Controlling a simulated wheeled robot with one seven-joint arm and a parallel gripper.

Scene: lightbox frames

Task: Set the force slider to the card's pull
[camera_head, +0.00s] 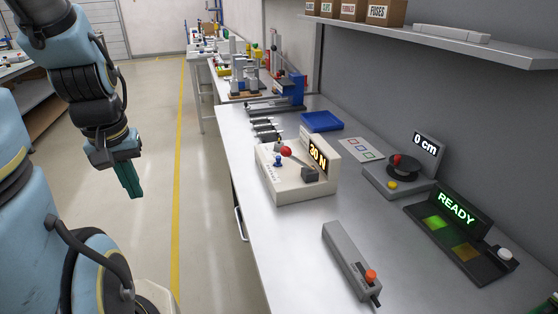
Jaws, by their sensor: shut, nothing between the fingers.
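A cream box (291,184) on the bench has an upright display (318,156) that seems to read "30 N". On it are a red ball knob (286,151), a small blue knob (278,161) and a dark block (310,174). I cannot tell which part is the force slider. A white card (362,149) with red, green and blue outlined squares lies behind it; no pull value is readable on it. My gripper (131,192) is shut and empty, its green fingers pointing down over the floor, left of the bench and apart from everything.
A grey box (346,257) with an orange knob lies in front. At right are a "0 cm" unit (387,181) and a black "READY" panel (447,241). A blue tray (321,121) sits behind. A shelf (440,39) overhangs the back. The bench's front left is clear.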

